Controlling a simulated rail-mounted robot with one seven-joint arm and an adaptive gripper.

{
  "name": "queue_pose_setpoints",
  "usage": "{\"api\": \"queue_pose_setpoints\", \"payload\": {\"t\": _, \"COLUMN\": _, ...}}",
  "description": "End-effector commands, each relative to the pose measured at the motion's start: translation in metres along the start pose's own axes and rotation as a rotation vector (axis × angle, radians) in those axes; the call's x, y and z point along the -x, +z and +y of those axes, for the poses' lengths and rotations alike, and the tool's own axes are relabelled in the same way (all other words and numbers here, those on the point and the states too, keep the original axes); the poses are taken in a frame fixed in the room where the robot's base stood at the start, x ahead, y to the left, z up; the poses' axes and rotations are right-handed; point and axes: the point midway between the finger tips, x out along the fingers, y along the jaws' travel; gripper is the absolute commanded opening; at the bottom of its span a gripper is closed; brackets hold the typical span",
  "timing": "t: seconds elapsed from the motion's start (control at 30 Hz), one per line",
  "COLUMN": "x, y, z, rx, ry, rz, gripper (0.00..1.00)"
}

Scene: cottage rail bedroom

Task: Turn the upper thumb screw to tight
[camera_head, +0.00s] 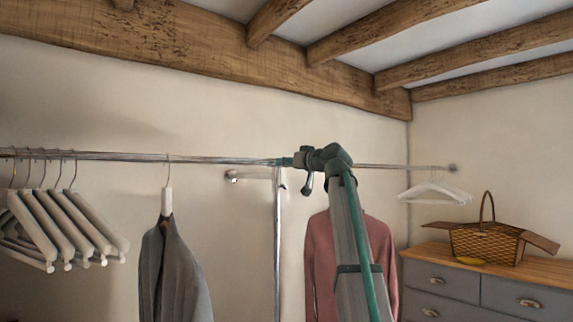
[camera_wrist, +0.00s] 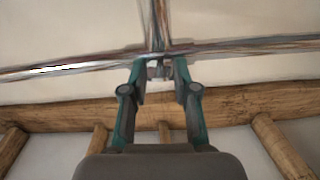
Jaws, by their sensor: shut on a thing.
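The upper thumb screw (camera_wrist: 159,71) is a small grey piece between my fingertips in the wrist view, just below the joint of the rail and the upright post; its turn angle is too small to tell. My gripper (camera_wrist: 159,68) is shut on it, one green fingertip on each side. In the head view my gripper (camera_head: 283,162) reaches in from the right at rail height, where the post (camera_head: 278,225) meets the rail. The screw is hidden there behind the gripper and rail.
The clothes rail (camera_head: 110,156) runs across the view. A wall bracket (camera_head: 233,176) is left of the post. A grey jacket (camera_head: 172,270) hangs left, a pink garment (camera_head: 318,250) behind my arm. White hangers (camera_head: 75,225) hang far left. A wicker basket (camera_head: 480,242) stands on the dresser (camera_head: 460,295).

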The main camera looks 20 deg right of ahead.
Motion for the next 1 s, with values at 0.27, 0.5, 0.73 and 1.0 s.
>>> {"api": "queue_pose_setpoints", "payload": {"t": 0.27, "x": -0.0002, "y": 0.0011, "z": 0.0003, "rx": -0.099, "ry": 0.0, "rz": 0.0, "gripper": 0.0}}
{"api": "queue_pose_setpoints", "payload": {"t": 0.5, "x": -0.0002, "y": 0.0014, "z": 0.0004, "rx": -0.284, "ry": 0.0, "rz": 0.0, "gripper": 0.0}}
{"api": "queue_pose_setpoints", "payload": {"t": 0.73, "x": 0.0, "y": 0.0006, "z": 0.0001, "rx": -0.502, "ry": 0.0, "rz": -0.001, "gripper": 0.0}}
{"api": "queue_pose_setpoints", "payload": {"t": 1.0, "x": 0.0002, "y": 0.0, "z": -0.0001, "rx": -0.759, "ry": 0.0, "rz": -0.001, "gripper": 0.0}}
